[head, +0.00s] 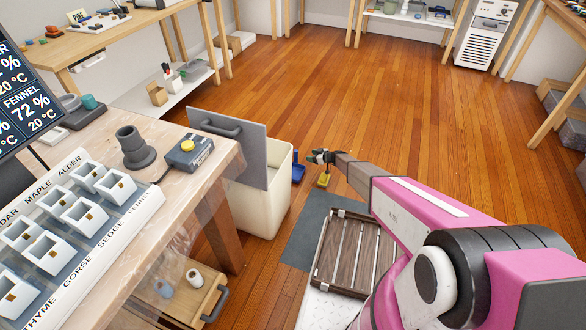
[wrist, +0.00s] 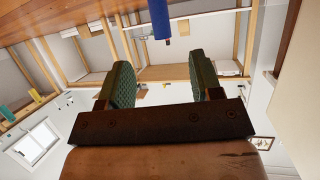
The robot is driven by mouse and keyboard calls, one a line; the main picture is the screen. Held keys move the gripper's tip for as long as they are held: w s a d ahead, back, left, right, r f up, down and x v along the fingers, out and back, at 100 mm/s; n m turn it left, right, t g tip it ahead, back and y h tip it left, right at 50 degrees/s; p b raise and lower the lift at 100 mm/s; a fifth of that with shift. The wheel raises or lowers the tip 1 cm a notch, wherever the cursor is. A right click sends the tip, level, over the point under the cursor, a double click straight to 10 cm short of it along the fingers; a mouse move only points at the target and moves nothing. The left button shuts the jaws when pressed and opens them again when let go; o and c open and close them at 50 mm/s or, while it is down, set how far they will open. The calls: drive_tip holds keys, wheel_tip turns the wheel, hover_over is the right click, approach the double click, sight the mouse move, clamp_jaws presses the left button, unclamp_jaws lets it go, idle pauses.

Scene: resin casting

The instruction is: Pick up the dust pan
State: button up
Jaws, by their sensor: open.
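The dust pan (head: 297,168) looks like a small blue shape on the floor by the right side of a cream bin; the bin partly hides it. My gripper (head: 322,157) is at the end of my outstretched arm, just right of the blue shape and apart from it in the head view. In the wrist view my gripper (wrist: 161,75) is open, with two green padded fingers and nothing between them. A blue piece (wrist: 160,20), perhaps the dust pan's handle, shows past the fingertips at the top of that view.
A slatted wooden piece (head: 350,250) lies near my arm. The wooden floor (head: 370,90) beyond is clear.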

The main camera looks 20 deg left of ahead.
sight(296, 154)
drive_tip(key=x, duration=1.2)
drive_tip(key=shift+w, duration=0.1)
clamp_jaws()
